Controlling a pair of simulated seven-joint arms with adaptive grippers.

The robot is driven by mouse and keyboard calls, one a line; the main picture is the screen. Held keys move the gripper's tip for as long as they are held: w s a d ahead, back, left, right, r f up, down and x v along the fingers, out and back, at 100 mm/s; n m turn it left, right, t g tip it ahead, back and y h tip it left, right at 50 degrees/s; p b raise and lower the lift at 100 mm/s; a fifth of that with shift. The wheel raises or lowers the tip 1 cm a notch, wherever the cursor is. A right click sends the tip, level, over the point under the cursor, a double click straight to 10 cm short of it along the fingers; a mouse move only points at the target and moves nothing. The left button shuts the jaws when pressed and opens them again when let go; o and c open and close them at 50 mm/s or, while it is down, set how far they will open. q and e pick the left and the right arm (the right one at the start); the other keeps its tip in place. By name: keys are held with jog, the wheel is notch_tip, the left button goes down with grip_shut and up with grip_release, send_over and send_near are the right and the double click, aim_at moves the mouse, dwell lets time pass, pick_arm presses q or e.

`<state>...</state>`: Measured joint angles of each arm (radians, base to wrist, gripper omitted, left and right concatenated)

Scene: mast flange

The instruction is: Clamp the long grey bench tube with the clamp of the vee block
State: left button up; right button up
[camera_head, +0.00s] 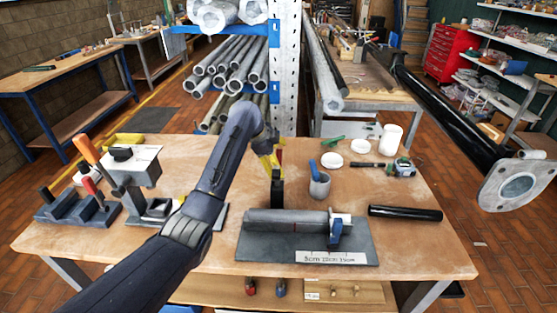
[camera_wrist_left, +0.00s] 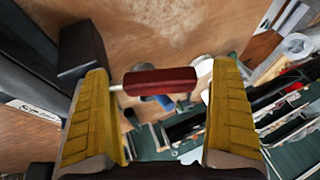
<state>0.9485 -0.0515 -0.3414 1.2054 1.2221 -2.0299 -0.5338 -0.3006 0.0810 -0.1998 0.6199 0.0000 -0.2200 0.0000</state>
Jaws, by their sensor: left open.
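A long grey tube (camera_head: 285,217) lies along the dark flat base (camera_head: 270,249) at the front middle of the bench. A blue piece (camera_head: 336,233) stands at its right end. Behind the tube rises a dark upright block (camera_head: 277,192), with a red handle at its top. In the left wrist view the red handle (camera_wrist_left: 160,81) lies across the gap between the yellow fingers, and a dark block (camera_wrist_left: 83,48) sits by the left finger. My left gripper (camera_head: 268,154) is open around or just above the handle; contact cannot be told. My right gripper is out of view.
A black tube (camera_head: 405,213) lies to the right on the bench. A grey cup (camera_head: 319,186), white lids (camera_head: 332,160) and a white jar (camera_head: 390,140) stand behind. Dark blocks with handles (camera_head: 77,208) crowd the left side. A flanged black pole (camera_head: 455,110) slants in at right.

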pick_arm(q)
jog(key=shift+c, duration=0.4)
jog(key=c, duration=1.5)
